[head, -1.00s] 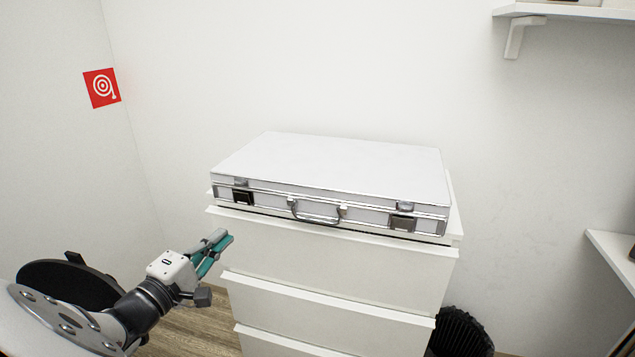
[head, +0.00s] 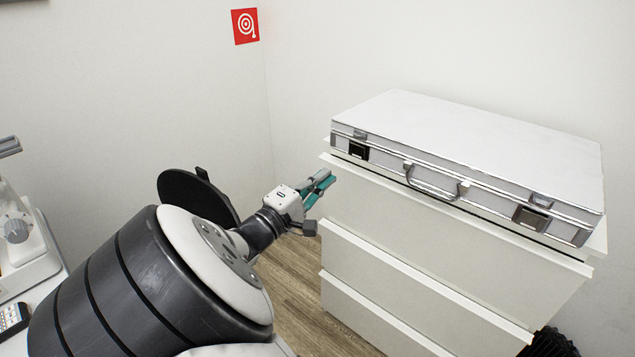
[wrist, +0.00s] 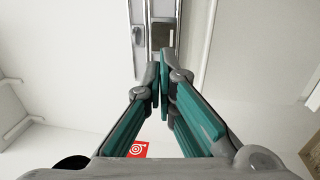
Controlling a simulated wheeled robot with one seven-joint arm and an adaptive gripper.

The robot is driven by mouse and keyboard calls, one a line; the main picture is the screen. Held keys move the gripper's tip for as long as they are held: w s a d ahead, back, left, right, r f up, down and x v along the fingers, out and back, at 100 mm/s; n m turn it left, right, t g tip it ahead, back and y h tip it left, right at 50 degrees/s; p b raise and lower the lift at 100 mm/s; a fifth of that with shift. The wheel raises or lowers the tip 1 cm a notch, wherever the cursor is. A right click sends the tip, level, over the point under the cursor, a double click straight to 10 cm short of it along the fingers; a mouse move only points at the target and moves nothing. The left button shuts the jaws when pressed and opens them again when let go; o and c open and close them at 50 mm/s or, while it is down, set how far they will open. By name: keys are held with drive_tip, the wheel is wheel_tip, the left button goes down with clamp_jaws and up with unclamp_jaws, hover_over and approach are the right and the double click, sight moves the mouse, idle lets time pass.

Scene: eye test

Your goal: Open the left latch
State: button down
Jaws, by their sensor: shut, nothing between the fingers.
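A white case with silver metal edges (head: 480,128) lies flat on a white drawer unit, its front with handle and two latches facing my arm. The left latch (head: 358,151) is a dark plate below a small silver clasp; the right latch (head: 532,216) looks alike. The handle (head: 432,184) is between them. My gripper (head: 331,179), with teal fingers, is shut and empty, in front of and slightly below the left latch, apart from it. In the wrist view the fingertips (wrist: 160,72) point towards the case's front edge, with the left latch (wrist: 162,38) just beyond them.
The white drawer unit (head: 400,235) stands against the wall under the case. A black bin (head: 548,344) shows at its lower right. Equipment with a dial (head: 17,228) stands at far left. A red sign (head: 245,26) hangs on the wall. Wooden floor (head: 300,285) shows between arm and drawers.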

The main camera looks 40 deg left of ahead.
sight(355, 148)
drive_tip(key=w, duration=0.3)
drive_tip(key=w+r, duration=0.1)
drive_tip(key=w, duration=0.5)
drive_tip(key=shift+w+d+r+b, duration=0.2)
drive_tip(key=shift+w+d+b, duration=0.15)
drive_tip(key=shift+b, duration=0.05)
drive_tip(key=shift+w+d+r+g+p, duration=0.1)
drive_tip(key=shift+w+r+g+p, duration=0.2)
drive_tip(key=shift+w+g, duration=0.1)
drive_tip(key=shift+r+g+p, duration=0.25)
drive_tip(key=shift+g+p, duration=0.05)
drive_tip(key=shift+g, duration=0.2)
drive_tip(key=shift+w+g, duration=0.1)
drive_tip(key=shift+g, duration=0.2)
